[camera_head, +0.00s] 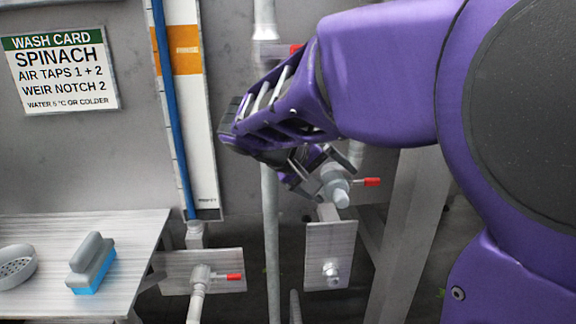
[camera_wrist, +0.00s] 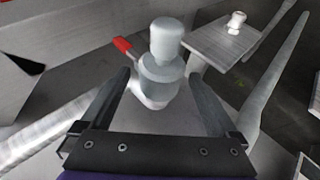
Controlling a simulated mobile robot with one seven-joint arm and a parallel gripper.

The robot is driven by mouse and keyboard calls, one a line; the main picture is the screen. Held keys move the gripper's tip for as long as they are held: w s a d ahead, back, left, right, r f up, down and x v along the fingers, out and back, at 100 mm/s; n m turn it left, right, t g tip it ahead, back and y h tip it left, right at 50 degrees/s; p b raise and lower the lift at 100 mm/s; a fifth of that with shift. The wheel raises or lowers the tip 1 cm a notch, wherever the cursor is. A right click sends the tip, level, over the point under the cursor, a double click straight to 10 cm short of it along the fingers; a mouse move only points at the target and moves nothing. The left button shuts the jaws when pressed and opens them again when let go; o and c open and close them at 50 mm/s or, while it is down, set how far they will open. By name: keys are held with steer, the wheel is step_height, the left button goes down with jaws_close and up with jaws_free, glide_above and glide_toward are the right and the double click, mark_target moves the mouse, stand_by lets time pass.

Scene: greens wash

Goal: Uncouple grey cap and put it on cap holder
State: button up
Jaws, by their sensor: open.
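The grey cap (camera_head: 341,196) sits on the end of a grey pipe coupling (camera_head: 333,174) with a red lever (camera_head: 371,182). In the wrist view the cap (camera_wrist: 166,37) stands on the wider coupling body (camera_wrist: 160,80), with the red lever to its left. My gripper (camera_head: 318,163) is open at the coupling. In the wrist view its fingers (camera_wrist: 158,76) lie on either side of the coupling body, with gaps visible. The likely cap holder, a square metal plate with a short peg (camera_head: 330,270), is just below the coupling. It also shows at upper right in the wrist view (camera_wrist: 222,46).
A second plate (camera_head: 214,262) carries another red-levered tap at lower left. A vertical pipe (camera_head: 270,230) runs close to the left of my gripper. A metal table (camera_head: 40,225) holds a blue-and-grey brush (camera_head: 91,264) and a grey strainer (camera_head: 15,268). A wash card (camera_head: 60,73) hangs on the wall.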

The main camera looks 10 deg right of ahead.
jaws_close()
stand_by(0.6)
steer(key=shift+s, duration=0.2)
